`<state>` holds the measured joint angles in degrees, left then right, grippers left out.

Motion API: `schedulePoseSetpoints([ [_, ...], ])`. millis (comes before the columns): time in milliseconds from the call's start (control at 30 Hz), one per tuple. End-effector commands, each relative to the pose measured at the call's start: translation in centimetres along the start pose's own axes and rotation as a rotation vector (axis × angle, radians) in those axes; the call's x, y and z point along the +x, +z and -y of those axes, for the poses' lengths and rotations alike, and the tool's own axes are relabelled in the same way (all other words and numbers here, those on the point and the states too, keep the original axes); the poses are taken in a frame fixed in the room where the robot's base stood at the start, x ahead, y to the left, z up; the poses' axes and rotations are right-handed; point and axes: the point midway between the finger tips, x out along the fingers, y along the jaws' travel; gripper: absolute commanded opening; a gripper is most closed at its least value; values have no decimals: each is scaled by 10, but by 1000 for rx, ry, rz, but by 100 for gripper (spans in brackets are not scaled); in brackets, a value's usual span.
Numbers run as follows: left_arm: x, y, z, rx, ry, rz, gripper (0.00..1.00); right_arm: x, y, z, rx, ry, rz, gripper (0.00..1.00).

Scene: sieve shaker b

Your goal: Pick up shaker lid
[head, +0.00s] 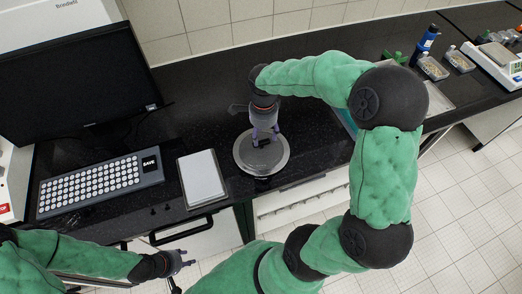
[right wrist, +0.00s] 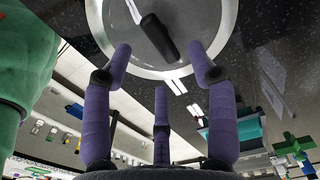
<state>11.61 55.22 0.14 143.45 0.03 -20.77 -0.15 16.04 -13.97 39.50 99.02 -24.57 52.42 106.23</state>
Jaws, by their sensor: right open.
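The shaker lid (head: 277,165) is a round, shiny grey metal disc with a short dark bar handle (head: 262,142) on top. It lies flat on the black bench near its front edge. My right gripper (head: 265,131) is above the lid, pointing down, its purple fingers spread around the handle. In the right wrist view the lid (right wrist: 205,22) and its handle (right wrist: 158,38) lie beyond the open, empty fingers (right wrist: 162,75); I see no clear contact. My left gripper (head: 184,262) is low at the left, in front of the bench, away from the lid; its finger opening is unclear.
A grey-white flat plate (head: 202,178) lies left of the lid, beside a keyboard panel (head: 100,184) and a dark monitor (head: 80,85). A blue bottle (head: 429,38), small trays (head: 433,68) and a balance (head: 498,66) stand at the right. Bench behind the lid is mostly clear.

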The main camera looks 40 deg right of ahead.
Motion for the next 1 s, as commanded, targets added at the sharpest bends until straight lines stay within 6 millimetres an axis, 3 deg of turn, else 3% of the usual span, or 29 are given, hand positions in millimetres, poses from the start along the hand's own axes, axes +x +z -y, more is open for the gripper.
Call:
schedulePoseSetpoints([
  [267, 4, 0, 1, 0, 0, 0, 40, 16, 1, 0, 0, 1, -1, 58],
  [567, 14, -1, 5, 0, 0, 0, 40, 55, 5, 0, 0, 1, 0, 58],
  [800, 13, -1, 5, 0, 0, 0, 40, 57, 5, 0, 0, -2, 0, 58],
  [867, 13, -1, 5, 0, 0, 0, 40, 57, 5, 0, -1, -2, 0, 47],
  [1000, 13, -1, 5, 0, 0, 0, 40, 57, 5, 0, -1, -2, 0, 7],
])
